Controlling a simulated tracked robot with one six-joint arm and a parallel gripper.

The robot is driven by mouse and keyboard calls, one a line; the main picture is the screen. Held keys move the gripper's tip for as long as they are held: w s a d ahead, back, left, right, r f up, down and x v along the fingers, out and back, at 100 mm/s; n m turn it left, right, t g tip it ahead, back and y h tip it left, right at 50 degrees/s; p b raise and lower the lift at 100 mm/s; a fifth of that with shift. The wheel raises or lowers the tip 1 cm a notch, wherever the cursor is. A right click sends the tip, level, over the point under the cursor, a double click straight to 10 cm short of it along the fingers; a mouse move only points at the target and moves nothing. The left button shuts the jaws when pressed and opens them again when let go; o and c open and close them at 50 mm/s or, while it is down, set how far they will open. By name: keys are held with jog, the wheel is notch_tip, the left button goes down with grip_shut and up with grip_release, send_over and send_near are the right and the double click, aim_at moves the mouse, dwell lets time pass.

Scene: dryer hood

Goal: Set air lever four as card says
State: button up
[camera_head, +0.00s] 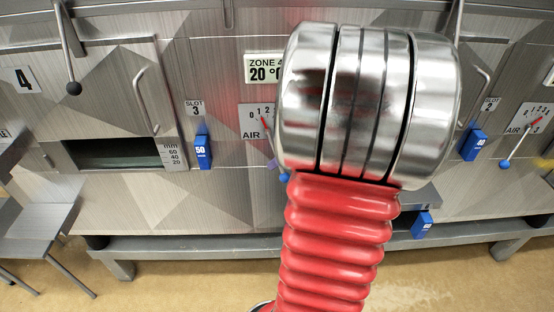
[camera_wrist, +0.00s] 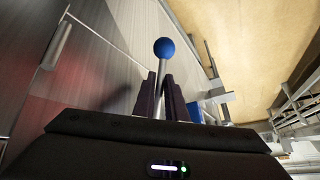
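A blue ball knob (camera_wrist: 164,47) on a metal stem stands ahead of my gripper (camera_wrist: 162,78) in the wrist view. Its dark fingers lie close on either side of the stem; I cannot tell whether they touch it. In the head view my arm covers the middle, hiding my gripper and most of the lever beside the air scale (camera_head: 255,120), which reads 0, 1, 2 and has a red pointer. A bit of blue (camera_head: 272,164) shows below it. The zone display (camera_head: 265,68) reads "ZONE 4" and 20°. No instruction card is readable.
A blue block (camera_head: 203,152) marked 50 hangs under the "SLOT 3" label (camera_head: 195,107). A second air lever with a blue knob (camera_head: 505,164) is at right. A black-knobbed lever (camera_head: 73,88) hangs at upper left. A low rail (camera_head: 190,246) runs along the front.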

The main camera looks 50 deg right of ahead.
jog(key=o, duration=0.4)
jog(key=shift+r, duration=0.1)
jog(key=shift+c, duration=0.2)
jog(key=shift+r, duration=0.1)
jog(key=v, duration=1.3)
jog(key=shift+s+r, duration=0.15)
jog(key=shift+s, duration=0.1)
jog(key=w+a+f+n+g+h, duration=0.15)
jog(key=w+a, duration=0.25)
jog(key=a, duration=0.4)
jog(key=w+a+n+g, duration=0.1)
jog(key=w+a+g, duration=0.15)
jog(key=a, duration=0.55)
jog(key=s+a+m+t, duration=0.2)
jog(key=s+a, duration=0.1)
jog(key=a, duration=1.7)
jog(key=shift+s, duration=0.2)
